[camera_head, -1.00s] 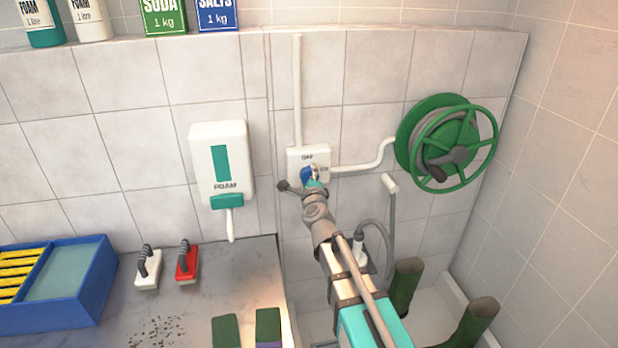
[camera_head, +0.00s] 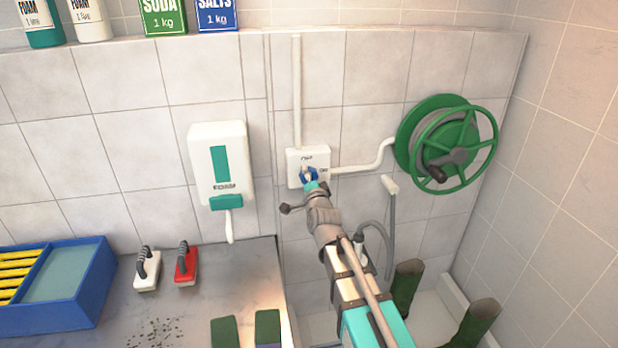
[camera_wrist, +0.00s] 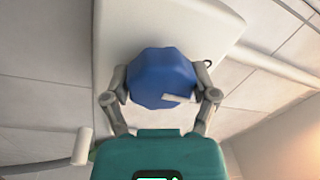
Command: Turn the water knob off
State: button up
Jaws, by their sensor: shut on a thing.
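The water knob (camera_head: 312,173) is blue and faceted, on a white wall plate (camera_head: 294,166) with small lettering above it and to its right. In the head view my gripper (camera_head: 310,181) reaches the knob from below and partly covers it. In the wrist view the blue knob (camera_wrist: 158,72) sits between the two grey fingers of my gripper (camera_wrist: 161,84), one on each side, and they are shut on it. A pale pointer mark shows on the knob's lower right in the wrist view. The plate lettering is too blurred to read surely.
A white pipe runs up from the plate and another runs right to a green hose reel (camera_head: 445,143). A foam dispenser (camera_head: 219,165) hangs to the left. Below are a counter (camera_head: 205,290) with brushes and a blue tray (camera_head: 92,290), and green boots (camera_head: 405,285).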

jog(key=shift+n, duration=0.5)
jog(key=o, duration=1)
